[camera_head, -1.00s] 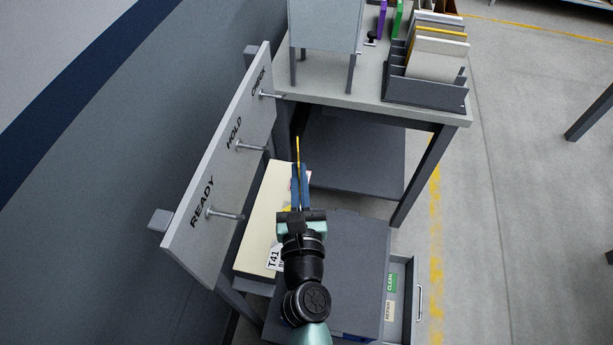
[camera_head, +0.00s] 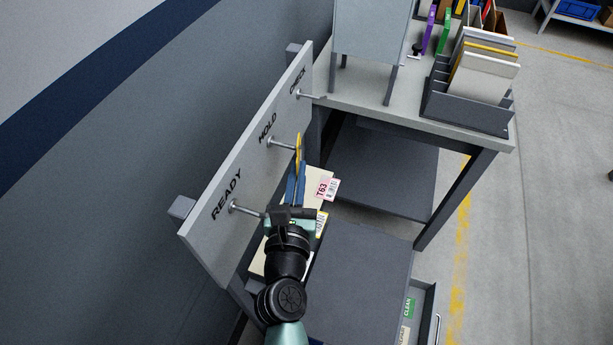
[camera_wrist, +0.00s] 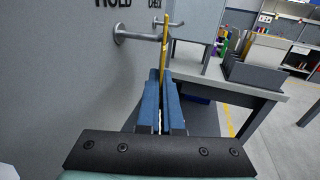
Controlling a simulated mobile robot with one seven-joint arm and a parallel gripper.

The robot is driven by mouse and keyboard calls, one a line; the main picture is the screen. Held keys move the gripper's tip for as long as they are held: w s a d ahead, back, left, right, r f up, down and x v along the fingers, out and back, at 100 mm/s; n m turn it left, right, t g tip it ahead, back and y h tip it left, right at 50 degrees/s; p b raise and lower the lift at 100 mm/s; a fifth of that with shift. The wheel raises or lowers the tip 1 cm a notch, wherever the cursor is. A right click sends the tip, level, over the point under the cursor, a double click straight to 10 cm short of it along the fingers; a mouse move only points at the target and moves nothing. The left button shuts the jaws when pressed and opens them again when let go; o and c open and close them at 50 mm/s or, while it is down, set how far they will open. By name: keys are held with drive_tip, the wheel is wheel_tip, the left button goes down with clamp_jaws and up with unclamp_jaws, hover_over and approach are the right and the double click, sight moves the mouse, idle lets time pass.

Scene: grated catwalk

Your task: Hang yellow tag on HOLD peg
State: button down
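The yellow tag (camera_head: 299,147) is pinched edge-on between the blue fingers of my gripper (camera_head: 296,176), which is shut on it. In the wrist view the tag (camera_wrist: 164,48) stands upright above the fingertips (camera_wrist: 163,82). The HOLD peg (camera_head: 281,144) sticks out from the grey board (camera_head: 258,160), under the word HOLD. The tag is at the outer end of this peg; in the wrist view the HOLD peg (camera_wrist: 138,36) also reaches to the tag's edge. I cannot tell whether the peg passes through the tag's hole.
The READY peg (camera_head: 246,209) is nearer, and the CHECK peg (camera_head: 311,95) is farther along the board. A pink-and-white T63 label (camera_head: 325,188) shows beside my gripper. A table (camera_head: 405,120) with a file rack (camera_head: 465,112) stands at the back right.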

drive_tip(key=shift+w+a+f+b, duration=0.25)
drive_tip(key=shift+a+b, duration=0.1)
drive_tip(key=shift+a, duration=0.25)
drive_tip(key=shift+w+a+f+b, duration=0.25)
drive_tip(key=shift+a+b, duration=0.1)
drive_tip(key=shift+a, duration=0.25)
drive_tip(key=c, duration=1.5)
unclamp_jaws()
drive_tip(key=shift+c, duration=0.2)
drive_tip(key=o, duration=0.5)
drive_tip(key=shift+o, duration=0.2)
drive_tip(key=s+a+b, duration=0.1)
drive_tip(key=s+b, duration=0.1)
drive_tip(key=s, duration=1.1)
drive_tip(key=shift+a+r, duration=0.2)
drive_tip(key=shift+a, duration=0.15)
